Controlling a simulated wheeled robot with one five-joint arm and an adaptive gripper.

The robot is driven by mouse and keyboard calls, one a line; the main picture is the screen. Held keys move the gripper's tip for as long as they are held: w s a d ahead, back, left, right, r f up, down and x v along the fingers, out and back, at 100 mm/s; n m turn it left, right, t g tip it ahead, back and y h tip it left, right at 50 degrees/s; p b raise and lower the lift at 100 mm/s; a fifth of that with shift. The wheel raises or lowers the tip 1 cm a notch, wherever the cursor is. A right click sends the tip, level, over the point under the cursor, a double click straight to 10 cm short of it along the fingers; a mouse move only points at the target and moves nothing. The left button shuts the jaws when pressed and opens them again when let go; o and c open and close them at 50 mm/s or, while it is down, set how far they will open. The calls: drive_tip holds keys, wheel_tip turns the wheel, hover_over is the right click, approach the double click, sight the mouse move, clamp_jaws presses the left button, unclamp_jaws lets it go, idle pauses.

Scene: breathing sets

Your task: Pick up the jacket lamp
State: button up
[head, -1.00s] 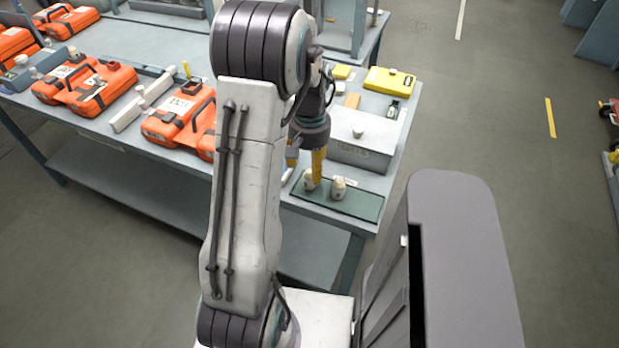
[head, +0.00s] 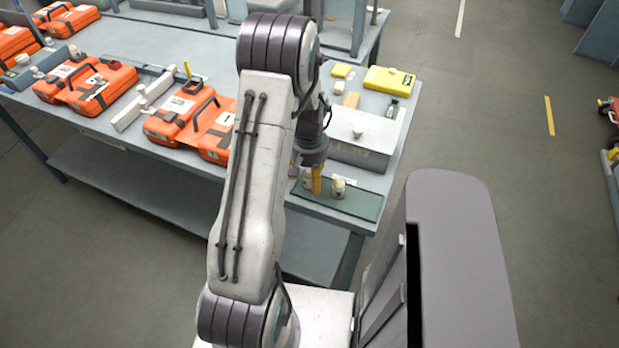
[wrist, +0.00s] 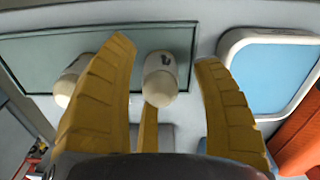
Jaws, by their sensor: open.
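Two small cream lamp-like pieces stand on a dark green mat (head: 360,207) at the table's front right corner. I cannot tell which is the jacket lamp. The right one (head: 338,188) is clear in the head view; the left one (head: 307,180) is partly hidden by my gripper (head: 316,183). In the wrist view, one cream piece (wrist: 160,82) with a dark mark on its white band lies between my open yellow fingers (wrist: 163,62). The other (wrist: 66,88) is partly behind the left finger. I see no finger clearly touching either piece.
A grey lidded box (head: 360,140) stands just behind the mat. A yellow case (head: 389,80) is further back. Orange cases (head: 183,112) fill the left of the table. A blue-topped tray (wrist: 272,78) lies right of my fingers in the wrist view.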

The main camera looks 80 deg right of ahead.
drive_tip(key=shift+o, duration=0.2)
clamp_jaws()
idle(0.4)
